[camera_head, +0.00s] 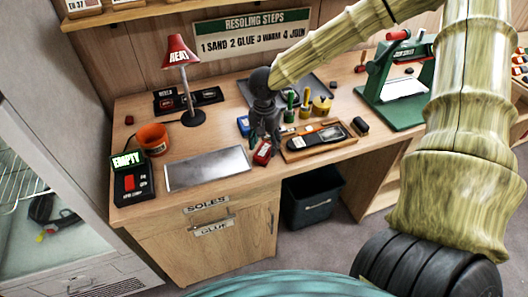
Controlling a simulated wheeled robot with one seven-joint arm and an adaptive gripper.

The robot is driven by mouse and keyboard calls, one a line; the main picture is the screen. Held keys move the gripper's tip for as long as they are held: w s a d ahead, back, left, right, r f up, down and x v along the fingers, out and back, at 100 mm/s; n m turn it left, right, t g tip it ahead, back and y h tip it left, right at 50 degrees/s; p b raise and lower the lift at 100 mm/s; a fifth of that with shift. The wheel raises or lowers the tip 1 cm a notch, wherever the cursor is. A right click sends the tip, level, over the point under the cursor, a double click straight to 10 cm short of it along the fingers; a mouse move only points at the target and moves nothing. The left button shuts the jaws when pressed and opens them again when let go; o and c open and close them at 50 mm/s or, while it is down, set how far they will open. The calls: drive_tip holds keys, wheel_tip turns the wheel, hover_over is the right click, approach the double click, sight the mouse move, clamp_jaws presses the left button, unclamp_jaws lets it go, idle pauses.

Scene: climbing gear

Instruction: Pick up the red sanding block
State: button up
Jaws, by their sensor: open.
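A small red block (263,153), which looks like the red sanding block, lies on the wooden workbench (222,133) near its front middle. It is just right of a grey metal plate and left of a wooden tray. My gripper (264,140) is dark grey and points down from the bamboo-textured arm. It is open, with its fingertips just above or beside the red block. I cannot tell whether they touch it. The fingers partly cover the bench behind the block.
A blue block (243,125) is close left of my gripper. The metal plate (207,168), orange pot (153,138), red lamp (178,52) and green press (397,85) also occupy the bench.

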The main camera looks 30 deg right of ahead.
sight(265, 150)
drive_tip(key=shift+f, duration=1.55)
drive_tip(key=shift+s, duration=0.1)
drive_tip(key=c, duration=0.9)
drive_tip(key=shift+r, duration=0.75)
drive_tip(key=shift+r+b, duration=0.3)
drive_tip(key=shift+r, duration=0.6)
drive_tip(key=s+a+b, duration=0.1)
drive_tip(key=s+a, duration=0.1)
drive_tip(key=s, duration=0.2)
drive_tip(key=s+a+r+b, duration=0.1)
drive_tip(key=s+a, duration=0.2)
drive_tip(key=s, duration=0.2)
drive_tip(key=s+a+b, duration=0.1)
drive_tip(key=s+a, duration=0.1)
drive_tip(key=s, duration=0.3)
drive_tip(key=shift+a+r, duration=0.4)
